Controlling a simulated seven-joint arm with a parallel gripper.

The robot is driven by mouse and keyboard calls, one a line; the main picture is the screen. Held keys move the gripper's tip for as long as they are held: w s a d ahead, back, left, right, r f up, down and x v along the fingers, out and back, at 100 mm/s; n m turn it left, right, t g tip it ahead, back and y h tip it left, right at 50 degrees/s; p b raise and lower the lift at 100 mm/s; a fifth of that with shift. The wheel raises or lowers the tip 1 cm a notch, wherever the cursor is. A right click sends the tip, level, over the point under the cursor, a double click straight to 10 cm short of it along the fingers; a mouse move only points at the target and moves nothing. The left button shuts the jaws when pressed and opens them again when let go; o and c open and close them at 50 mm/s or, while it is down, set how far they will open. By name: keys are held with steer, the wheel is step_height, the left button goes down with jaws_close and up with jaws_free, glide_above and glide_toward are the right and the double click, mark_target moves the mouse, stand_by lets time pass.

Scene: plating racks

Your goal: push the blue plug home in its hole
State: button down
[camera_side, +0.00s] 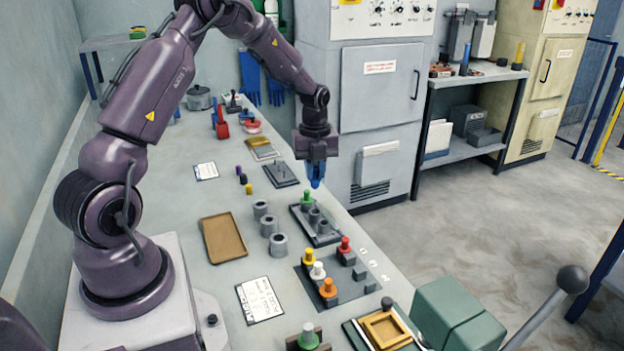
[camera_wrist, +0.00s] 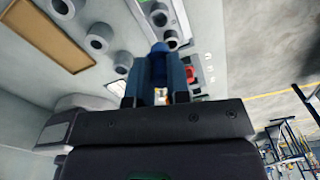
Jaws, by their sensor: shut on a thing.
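The blue plug (camera_side: 316,176) hangs below my gripper (camera_side: 316,160), which is shut on it. It is upright in the air in the side view. In the wrist view the blue plug (camera_wrist: 163,58) shows between the two fingers of my gripper (camera_wrist: 156,80). A dark rack plate (camera_side: 330,239) lies on the bench below, toward the viewer. It carries a green plug (camera_side: 307,197) and grey sockets (camera_side: 314,216). The plug looks apart from these sockets. Which hole is the blue plug's own, I cannot tell.
Another rack (camera_side: 345,293) holds red, yellow, white and orange plugs. Loose grey rings (camera_side: 278,244) and a tan tray (camera_side: 224,238) lie left of the racks. A dark plate with pins (camera_side: 281,174) is left of my gripper. A grey cabinet (camera_side: 375,110) stands behind the bench edge.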

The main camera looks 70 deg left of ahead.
mark_target(315, 187)
stand_by(0.3)
steer(key=shift+f, duration=2.9)
steer(key=shift+f, duration=1.55)
steer(key=shift+r, duration=0.1)
steer(key=shift+w+r, duration=0.1)
steer(key=shift+r, duration=1.05)
steer(key=shift+d+f, duration=0.1)
steer(key=shift+f, duration=1.2)
steer(key=c, duration=1)
jaws_free()
steer(key=shift+r, duration=0.1)
